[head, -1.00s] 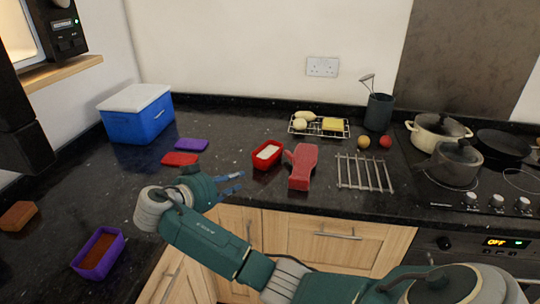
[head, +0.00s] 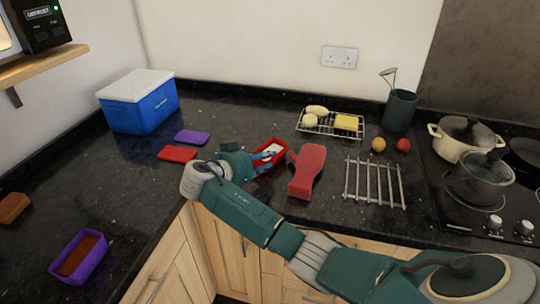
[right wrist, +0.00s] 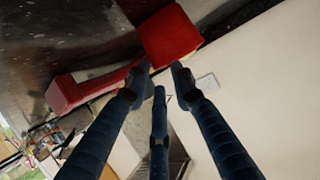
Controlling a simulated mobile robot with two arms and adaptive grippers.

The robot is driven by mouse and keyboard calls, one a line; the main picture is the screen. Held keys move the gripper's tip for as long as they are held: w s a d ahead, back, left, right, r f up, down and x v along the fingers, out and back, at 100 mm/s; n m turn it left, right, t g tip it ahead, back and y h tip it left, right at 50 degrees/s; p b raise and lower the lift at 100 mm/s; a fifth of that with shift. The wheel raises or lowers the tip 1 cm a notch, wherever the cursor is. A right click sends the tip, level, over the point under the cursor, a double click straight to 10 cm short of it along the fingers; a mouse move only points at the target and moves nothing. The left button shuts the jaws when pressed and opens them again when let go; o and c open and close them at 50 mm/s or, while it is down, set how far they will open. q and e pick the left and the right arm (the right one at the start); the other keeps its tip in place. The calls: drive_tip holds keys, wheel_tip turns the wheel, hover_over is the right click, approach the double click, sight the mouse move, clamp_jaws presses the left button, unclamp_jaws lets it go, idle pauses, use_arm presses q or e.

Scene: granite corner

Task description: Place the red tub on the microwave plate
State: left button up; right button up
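The red tub (head: 279,145), with pale contents, stands on the dark counter left of the red mitt-like thing (head: 306,171). My right gripper (head: 268,155) reaches it from the left, and its blue fingers overlap the tub's front in the head view. In the right wrist view, the fingers of my right gripper (right wrist: 162,68) are apart with nothing between them. The tub (right wrist: 171,34) shows as a red block just beyond the tips; contact cannot be told. The microwave (head: 42,14) is cut off at the top left; its plate is not visible. My left gripper is not in view.
A blue cool box (head: 140,106), a purple lid (head: 192,137) and a red lid (head: 177,154) lie left of the tub. A purple tub (head: 80,257) is at front left. A metal rack (head: 375,183) and pots on the hob (head: 465,216) are right.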

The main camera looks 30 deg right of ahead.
sight(275, 157)
drive_tip(key=p+x, duration=0.2)
drive_tip(key=x, duration=0.3)
drive_tip(key=shift+f, duration=0.2)
drive_tip(key=shift+w+d+f, duration=0.15)
drive_tip(key=shift+d+f, duration=0.1)
drive_tip(key=shift+d, duration=0.1)
drive_tip(key=shift+c, duration=0.5)
clamp_jaws()
drive_tip(key=shift+r, duration=0.1)
